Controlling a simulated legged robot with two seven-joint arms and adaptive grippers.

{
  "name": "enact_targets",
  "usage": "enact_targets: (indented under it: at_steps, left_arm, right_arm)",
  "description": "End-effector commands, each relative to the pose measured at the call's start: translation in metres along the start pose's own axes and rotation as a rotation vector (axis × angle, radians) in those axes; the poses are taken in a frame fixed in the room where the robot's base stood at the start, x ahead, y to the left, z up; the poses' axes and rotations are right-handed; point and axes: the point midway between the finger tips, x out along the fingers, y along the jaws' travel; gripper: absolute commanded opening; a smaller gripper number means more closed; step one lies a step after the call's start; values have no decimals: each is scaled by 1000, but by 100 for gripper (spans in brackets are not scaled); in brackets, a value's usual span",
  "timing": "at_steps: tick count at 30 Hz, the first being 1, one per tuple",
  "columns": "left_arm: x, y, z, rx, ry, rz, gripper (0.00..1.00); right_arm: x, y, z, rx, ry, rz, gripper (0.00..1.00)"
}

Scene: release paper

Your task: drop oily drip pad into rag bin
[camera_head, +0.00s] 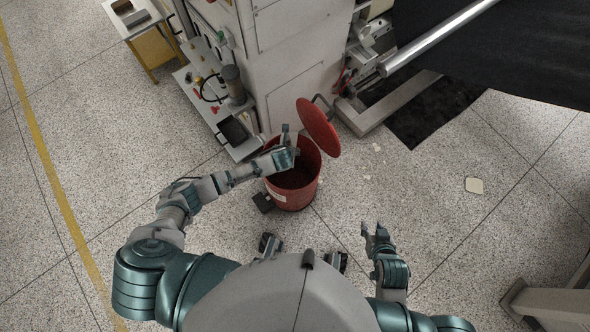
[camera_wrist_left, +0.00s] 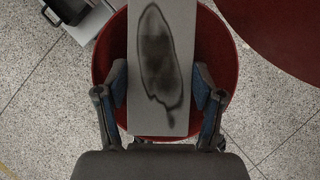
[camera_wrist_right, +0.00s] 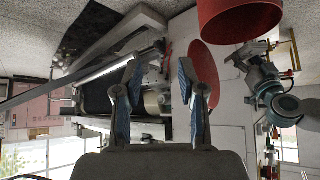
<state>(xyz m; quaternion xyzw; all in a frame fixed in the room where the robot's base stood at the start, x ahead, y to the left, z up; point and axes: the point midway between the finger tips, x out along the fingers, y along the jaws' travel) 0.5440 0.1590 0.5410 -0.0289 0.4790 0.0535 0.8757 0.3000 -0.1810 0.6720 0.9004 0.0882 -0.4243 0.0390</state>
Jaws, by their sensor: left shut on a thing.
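The red rag bin (camera_head: 295,199) stands on the floor in front of me with its round lid (camera_head: 318,126) open. My left gripper (camera_head: 291,146) is over the bin's mouth. In the left wrist view, the left gripper (camera_wrist_left: 160,88) is shut on the drip pad (camera_wrist_left: 178,25), a pale flat strip with a dark oily stain. The bin's red rim (camera_wrist_left: 102,60) shows around the pad. My right gripper (camera_head: 376,238) is apart from the bin, at the right. In the right wrist view, its fingers (camera_wrist_right: 158,82) are spread with nothing between them.
A white machine cabinet (camera_head: 295,55) stands behind the bin. A low shelf with tools (camera_head: 215,95) is at its left. A dark roll of material (camera_head: 500,45) is at the upper right.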

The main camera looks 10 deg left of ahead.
Motion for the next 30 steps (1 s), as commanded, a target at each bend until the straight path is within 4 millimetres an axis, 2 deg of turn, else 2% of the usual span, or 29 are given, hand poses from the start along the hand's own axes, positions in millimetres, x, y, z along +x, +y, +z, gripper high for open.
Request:
enact_targets:
  at_steps: [8,18,24,30]
  left_arm:
    - [15,3,-10,-2,4,-3,44]
    - [28,2,-19,-2,4,-2,44]
    - [30,1,-20,-1,2,0,44]
    - [31,2,-20,-2,1,-2,44]
  right_arm:
    - [12,-10,-43,-3,241,-15,40]
    - [6,-19,-94,2,550,-37,40]
    - [-1,-20,-109,7,652,-46,40]
    - [-4,-22,-114,5,678,-46,40]
